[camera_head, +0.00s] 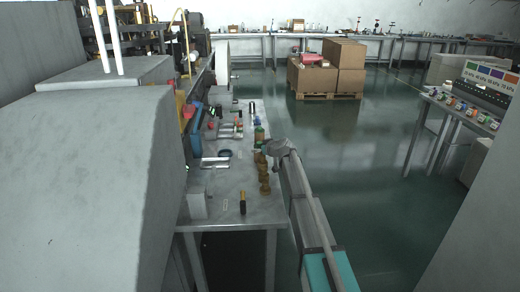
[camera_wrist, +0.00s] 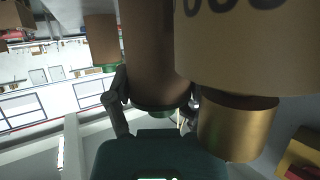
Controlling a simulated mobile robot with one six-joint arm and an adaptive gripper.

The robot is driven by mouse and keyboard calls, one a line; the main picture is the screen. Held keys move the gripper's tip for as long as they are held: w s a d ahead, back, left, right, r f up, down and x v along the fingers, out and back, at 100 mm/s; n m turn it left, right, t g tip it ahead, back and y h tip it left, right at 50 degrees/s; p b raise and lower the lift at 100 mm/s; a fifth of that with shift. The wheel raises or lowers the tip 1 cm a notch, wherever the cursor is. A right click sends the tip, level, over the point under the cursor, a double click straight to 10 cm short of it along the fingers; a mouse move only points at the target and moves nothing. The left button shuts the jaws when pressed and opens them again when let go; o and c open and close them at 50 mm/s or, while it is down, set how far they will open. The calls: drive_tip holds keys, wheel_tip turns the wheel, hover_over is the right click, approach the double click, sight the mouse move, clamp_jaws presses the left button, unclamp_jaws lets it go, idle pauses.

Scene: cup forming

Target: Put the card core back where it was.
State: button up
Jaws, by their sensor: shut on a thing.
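My gripper (camera_wrist: 155,102) is shut on a brown card core (camera_wrist: 152,50), which stands between its dark fingers in the wrist view. A larger tan roll (camera_wrist: 255,50) with dark printed characters is close on the right, with a brass-coloured cylinder (camera_wrist: 232,128) at its end. Another brown cylinder (camera_wrist: 102,40) is further left. The held core cannot be made out there.
The grey table (camera_head: 225,180) carries brown rolls (camera_head: 264,175), a dark upright item (camera_head: 242,203) and a pale block (camera_head: 197,205). A grey machine housing (camera_head: 90,180) is on the left. Boxes on a pallet (camera_head: 330,75) stand behind.

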drive_tip(key=shift+s+f, duration=0.35)
drive_tip(key=shift+s, duration=0.05)
drive_tip(key=o, duration=1.1)
drive_tip(key=shift+c, duration=0.2)
drive_tip(key=shift+s, duration=0.1)
drive_tip(key=shift+r, duration=0.15)
drive_tip(key=w+r+p, duration=0.1)
drive_tip(key=p, duration=0.1)
drive_tip(key=shift+r+p, duration=0.25)
drive_tip(key=shift+p, duration=0.1)
wheel_tip(320, 180, up, 7)
drive_tip(key=p, duration=0.6)
drive_tip(key=shift+w+f, duration=0.1)
drive_tip(key=shift+f, duration=0.1)
drive_tip(key=shift+a+r+p, duration=0.15)
drive_tip(key=shift+r+p, duration=0.2)
drive_tip(key=shift+p, duration=0.2)
drive_tip(key=s+a+r+p, duration=0.3)
drive_tip(key=a+r+p, duration=0.3)
drive_tip(key=r+p, duration=0.1)
drive_tip(key=s+a+r+p, duration=0.3)
drive_tip(key=a+r+p, duration=0.3)
drive_tip(key=r+p, duration=0.1)
drive_tip(key=shift+s+a+r+p, duration=0.3)
drive_tip(key=shift+a, duration=0.05)
